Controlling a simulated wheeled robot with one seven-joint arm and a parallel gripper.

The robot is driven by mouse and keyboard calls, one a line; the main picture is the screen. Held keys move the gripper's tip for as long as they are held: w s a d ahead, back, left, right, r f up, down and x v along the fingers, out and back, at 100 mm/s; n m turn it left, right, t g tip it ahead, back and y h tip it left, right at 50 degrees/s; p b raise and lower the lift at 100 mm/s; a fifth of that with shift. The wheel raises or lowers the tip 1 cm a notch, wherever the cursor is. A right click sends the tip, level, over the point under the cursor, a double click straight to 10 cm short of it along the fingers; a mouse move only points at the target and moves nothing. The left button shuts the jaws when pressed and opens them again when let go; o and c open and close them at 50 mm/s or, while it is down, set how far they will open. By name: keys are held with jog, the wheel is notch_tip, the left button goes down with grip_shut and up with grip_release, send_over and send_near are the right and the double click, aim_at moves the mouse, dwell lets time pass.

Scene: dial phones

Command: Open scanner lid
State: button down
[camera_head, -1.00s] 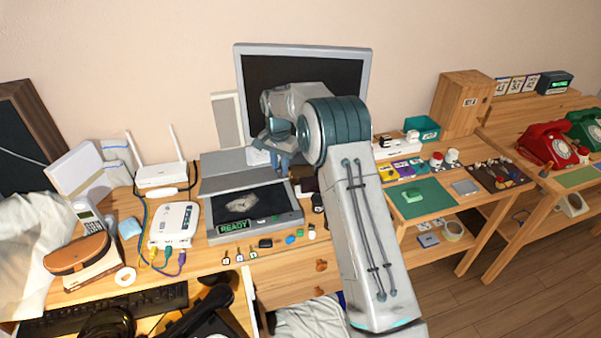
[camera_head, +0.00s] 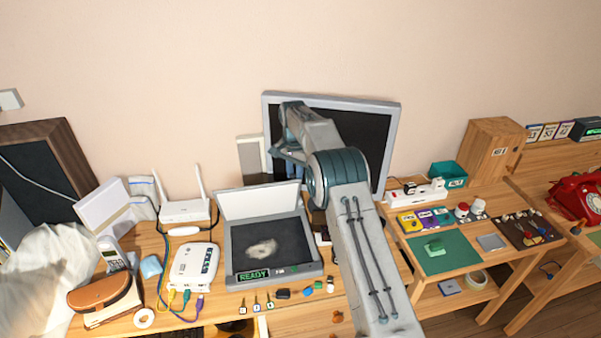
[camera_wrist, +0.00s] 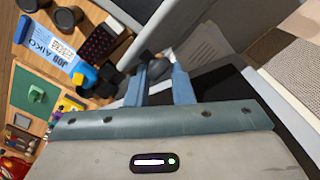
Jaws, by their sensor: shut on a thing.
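The scanner (camera_head: 232,250) is a grey flatbed with dark glass and a green "READY" display, sitting on the desk in the head view. Its lid (camera_head: 255,202) stands raised at the back edge, pale inner face toward the camera. A pale irregular patch (camera_head: 262,249) shows on the glass; I cannot tell what it is. My gripper (camera_head: 285,152) is above and behind the lid, in front of the monitor. The exact contact is partly hidden.
The monitor (camera_head: 385,118) stands close behind my gripper. A white router (camera_head: 194,266) is left of the scanner. Small keys and coloured items lie along the desk's front edge. A side table with a green mat (camera_head: 462,250) is at right.

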jog(key=shift+w+a+f+p, duration=0.25)
jog(key=shift+w+a+p, duration=0.45)
jog(key=shift+w+a, duration=0.1)
jog(key=shift+w, duration=0.1)
jog(key=c, duration=1.6)
grip_release()
jog(key=o, duration=0.4)
jog(key=shift+a+f, duration=0.2)
jog(key=shift+a, duration=0.05)
jog(key=shift+d, duration=0.25)
jog(key=shift+r, duration=0.1)
notch_tip(320, 180, up, 8)
